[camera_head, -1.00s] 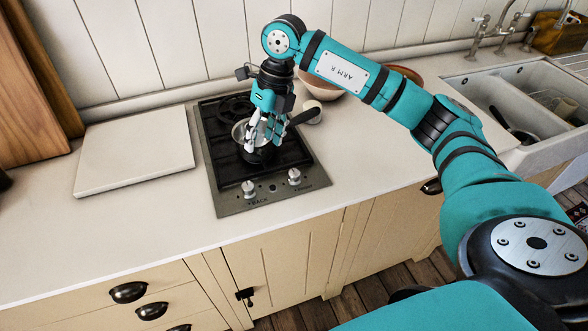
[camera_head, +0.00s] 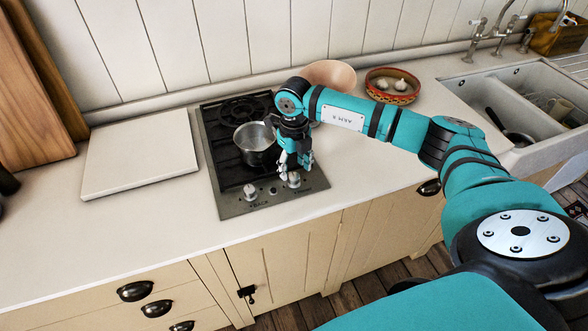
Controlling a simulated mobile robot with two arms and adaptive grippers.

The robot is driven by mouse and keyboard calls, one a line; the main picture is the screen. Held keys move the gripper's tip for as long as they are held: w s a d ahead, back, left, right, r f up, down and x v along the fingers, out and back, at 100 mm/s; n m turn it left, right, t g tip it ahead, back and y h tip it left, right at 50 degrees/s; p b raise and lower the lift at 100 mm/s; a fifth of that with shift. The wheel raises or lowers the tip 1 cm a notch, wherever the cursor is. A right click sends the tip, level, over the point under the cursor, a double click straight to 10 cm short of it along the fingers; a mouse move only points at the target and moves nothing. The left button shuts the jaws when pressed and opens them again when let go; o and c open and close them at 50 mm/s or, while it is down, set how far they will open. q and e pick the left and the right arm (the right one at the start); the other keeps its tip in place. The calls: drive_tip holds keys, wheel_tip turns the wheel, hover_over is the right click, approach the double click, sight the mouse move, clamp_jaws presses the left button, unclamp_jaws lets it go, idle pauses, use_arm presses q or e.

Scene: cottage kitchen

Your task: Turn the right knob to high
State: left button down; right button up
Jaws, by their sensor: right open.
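The gas hob (camera_head: 228,206) is set into the worktop, with two silver knobs on its front panel. The right knob (camera_head: 294,180) is just below my right gripper (camera_head: 295,172), which points down with its fingers open around or just above it. I cannot tell whether the fingers touch the knob. The left knob (camera_head: 250,191) stands clear, to the left. A metal saucepan (camera_head: 254,155) sits on the front burner, just left of the gripper; its handle is hidden behind my wrist. My left gripper is not in view.
A pale board (camera_head: 138,160) lies left of the hob. Behind my right arm are a pinkish bowl (camera_head: 331,73) and a patterned dish (camera_head: 392,85) with garlic. The sink (camera_head: 530,95) is at the right. The worktop in front of the hob is clear.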

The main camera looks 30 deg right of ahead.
sight(294, 176)
drive_tip(key=shift+f, duration=1.65)
clamp_jaws()
